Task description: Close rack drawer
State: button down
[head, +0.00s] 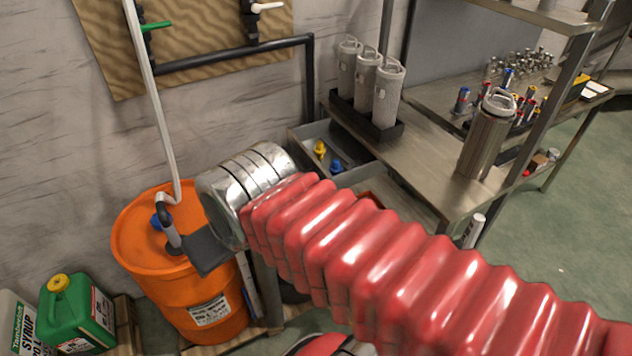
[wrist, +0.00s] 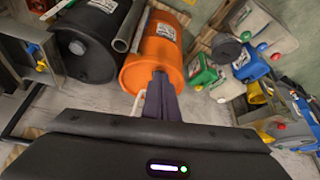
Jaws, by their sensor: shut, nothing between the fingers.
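The rack drawer (head: 362,170) is a grey tray under the rack's worktop in the head view. It stands open, pulled out to the left, with a yellow piece (head: 319,149) and a blue piece (head: 336,166) inside. My gripper (head: 205,252) is at the left of the drawer, apart from it, over the front of the orange drum, and partly hidden by my wrist. In the wrist view my gripper (wrist: 160,82) has its dark fingers together and empty, pointing at the orange drum. My red arm hides part of the space below the drawer.
The orange drum (head: 204,304) has a hand pump and white hose. Grey canisters (head: 387,95) stand in a black tray above the drawer, and a steel flask (head: 487,135) stands on the worktop. A green jug (head: 75,312) is at lower left. A black drum (wrist: 88,45) shows in the wrist view.

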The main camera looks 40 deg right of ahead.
jog(key=w+d+f+n+t+h, duration=0.1)
jog(key=w+d+f+n+t, duration=0.1)
jog(key=w+d+f, duration=0.35)
jog(key=w+d+f+n+t+h, duration=0.1)
jog(key=w+d+f+n, duration=0.1)
jog(key=w+d, duration=0.65)
jog(key=w+d+f+n+t+h, duration=0.15)
jog(key=w+d+f, duration=0.25)
jog(key=w, duration=0.5)
jog(key=d+f+n+t+h, duration=0.2)
jog(key=d+f+n+t, duration=0.15)
jog(key=d+f, duration=0.6)
jog(key=s+d+f+n+t+h, duration=0.1)
jog(key=s+d+f+n+h, duration=0.1)
jog(key=s+d+f, duration=0.3)
jog(key=s+f+h, duration=0.1)
jog(key=s, duration=0.3)
jog(key=shift+f+n+t+h, duration=0.2)
jog(key=shift+n+t+h, duration=0.15)
jog(key=shift+n+t, duration=0.05)
